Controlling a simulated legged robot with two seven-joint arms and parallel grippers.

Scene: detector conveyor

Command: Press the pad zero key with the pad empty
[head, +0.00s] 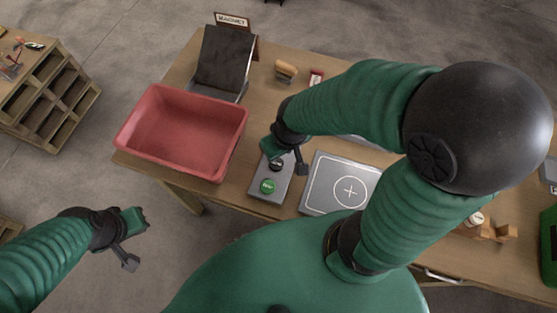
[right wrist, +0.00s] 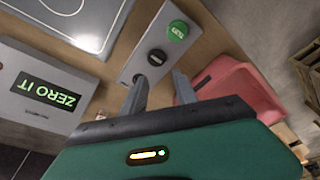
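The grey key box (head: 256,191) lies on the table, with a green key (head: 267,186) and a black key (head: 277,164). In the right wrist view, the green key (right wrist: 177,30) and black key (right wrist: 157,56) show, with another dark round spot (right wrist: 140,80) near one finger. Key labels are too small to read surely. The pad (head: 325,187), with a circled cross, looks empty where visible; my right arm hides some. A display (right wrist: 58,95) reads "ZERO IT". My right gripper (head: 285,160) is open and empty above the black-key end. My left gripper (head: 139,238) is open off the table.
A red bin (head: 153,108) stands left of the key box. A dark sloped plate (head: 226,57) with a "MAGNET" sign (head: 232,20) stands behind. A wooden block (head: 286,71) lies at the back. A wooden shelf unit (head: 52,90) stands apart at left.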

